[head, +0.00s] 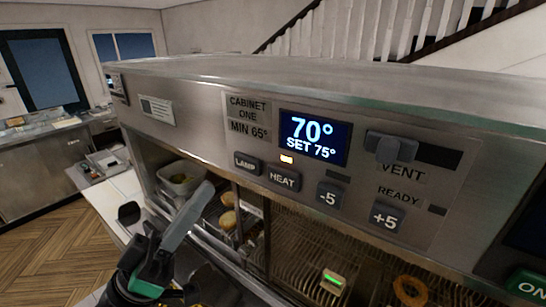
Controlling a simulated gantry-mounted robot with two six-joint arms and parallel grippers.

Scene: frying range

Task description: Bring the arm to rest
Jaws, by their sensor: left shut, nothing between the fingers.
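My left gripper (152,234), black with green parts, is at the lower left, in front of the heated cabinet (190,115). Its jaws are shut with nothing held. A long grey piece (187,217) slants up beside it; I cannot tell whether it belongs to the gripper. The gripper is apart from the buttons on the control panel. My right gripper is not in view.
The panel display (313,137) reads 70° and SET 75°. Wire racks (300,258) with some food lie below. A container (180,178) stands at left. Open wooden floor (60,250) is further left.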

